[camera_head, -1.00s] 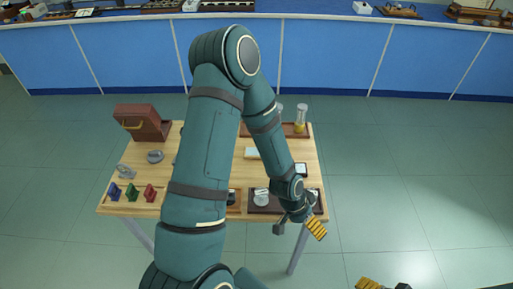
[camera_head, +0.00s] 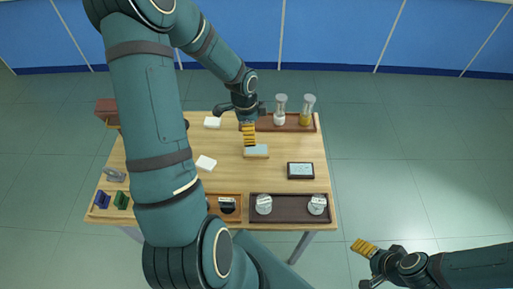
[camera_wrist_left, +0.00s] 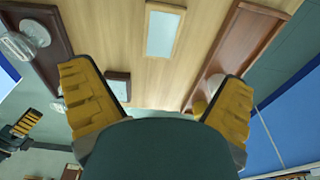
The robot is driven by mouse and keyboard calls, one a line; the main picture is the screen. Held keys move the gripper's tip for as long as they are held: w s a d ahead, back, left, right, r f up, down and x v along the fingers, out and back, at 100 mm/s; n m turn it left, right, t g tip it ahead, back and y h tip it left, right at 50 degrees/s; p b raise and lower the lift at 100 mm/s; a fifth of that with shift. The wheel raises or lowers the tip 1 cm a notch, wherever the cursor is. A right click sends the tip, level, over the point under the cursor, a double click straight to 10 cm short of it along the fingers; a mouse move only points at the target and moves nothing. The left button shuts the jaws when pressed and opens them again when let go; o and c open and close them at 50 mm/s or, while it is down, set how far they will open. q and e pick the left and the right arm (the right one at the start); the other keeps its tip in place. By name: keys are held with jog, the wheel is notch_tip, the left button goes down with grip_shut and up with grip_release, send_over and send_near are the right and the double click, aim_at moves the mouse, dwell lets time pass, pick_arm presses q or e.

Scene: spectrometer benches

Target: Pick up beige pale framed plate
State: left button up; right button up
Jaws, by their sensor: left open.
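The beige pale framed plate (camera_head: 257,152) lies flat on the wooden table, with a pale blue-grey face inside a light beige frame. In the left wrist view the plate (camera_wrist_left: 164,32) is at the top centre, ahead of and between the fingers. My left gripper (camera_head: 249,133) points down above the table just behind the plate in the head view, and its yellow fingers overlap the plate's far edge there. In the wrist view the left gripper (camera_wrist_left: 160,85) is open and empty. My right gripper (camera_head: 366,250) is off the table's right front; its opening is unclear.
A dark-framed plate (camera_head: 301,171) lies right of the beige one. A brown tray (camera_head: 291,128) with two jars is behind; a dark tray (camera_head: 290,214) with lidded jars is in front. Bare wood surrounds the plate.

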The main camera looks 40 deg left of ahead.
pick_arm(q)
jog(key=b, duration=0.1)
send_over(257, 149)
jog(key=f, duration=0.6)
jog(key=shift+s+a+f, duration=0.2)
jog(key=shift+s+a, duration=0.1)
jog(key=shift+s, duration=0.1)
jog(key=shift+w+d+f+b, duration=0.1)
jog(key=shift+w+f+b, duration=0.1)
jog(key=shift+f, duration=0.65)
jog(key=shift+w+d+f+b, duration=0.1)
jog(key=shift+f+b, duration=0.15)
jog(key=shift+f, duration=0.65)
jog(key=shift+w+f+b, duration=0.15)
jog(key=shift+f+b, duration=0.05)
jog(key=shift+f, duration=0.65)
jog(key=c, duration=1.4)
